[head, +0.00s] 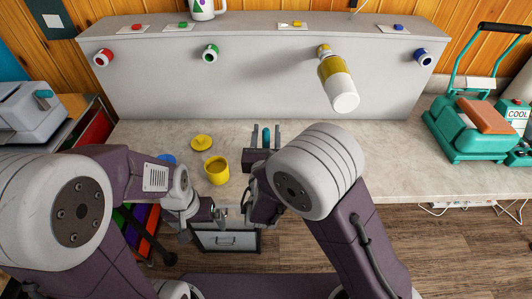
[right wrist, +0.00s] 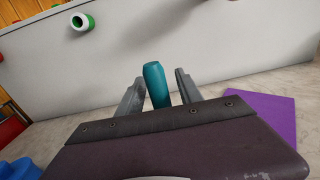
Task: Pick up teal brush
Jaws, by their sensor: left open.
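The teal brush (head: 266,137) is on the worktop near the middle of the head view. It also shows in the right wrist view (right wrist: 156,84), standing up between the fingers. My right gripper (head: 265,135) has one finger on each side of it, and gaps show between brush and fingers. In the right wrist view the same fingers (right wrist: 158,92) are spread around the brush, with its lower end hidden behind the gripper body. My left gripper (head: 222,214) is open and empty, low at the front edge of the worktop.
A yellow cup (head: 216,178) and a yellow round piece (head: 202,142) stand left of the brush. A purple sheet (right wrist: 262,115) lies to the right in the right wrist view. A grey panel (head: 240,80) with vinyl rolls rises behind. A teal press (head: 470,130) stands far right.

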